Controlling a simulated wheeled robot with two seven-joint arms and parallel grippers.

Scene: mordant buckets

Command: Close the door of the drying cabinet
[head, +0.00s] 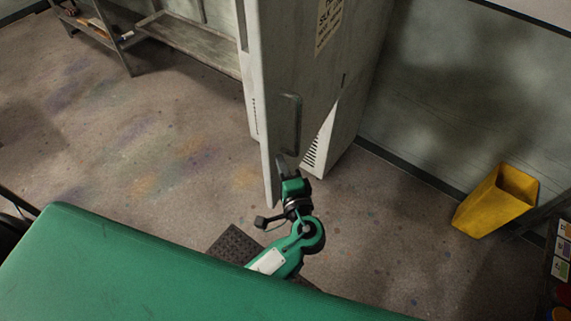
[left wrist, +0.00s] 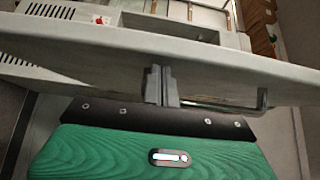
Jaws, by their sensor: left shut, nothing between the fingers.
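The drying cabinet (head: 332,138) is tall and grey-white, with louvred vents low on its side. Its door (head: 304,75) stands open, swung out toward me, with a paper sign and a vertical bar handle (head: 290,122) on its face. My left gripper (head: 283,165) is shut and empty, just below the handle and close to the door face. In the left wrist view the shut fingers (left wrist: 161,85) are at the door panel (left wrist: 75,55), with the handle (left wrist: 262,98) to their right. Whether they touch the panel I cannot tell. My right gripper is out of view.
A yellow bin (head: 495,200) stands by the wall at right. A grey metal bench (head: 190,42) is behind the door at left. A dark floor mat (head: 235,243) lies below my arm. The paint-stained floor left of the door is clear.

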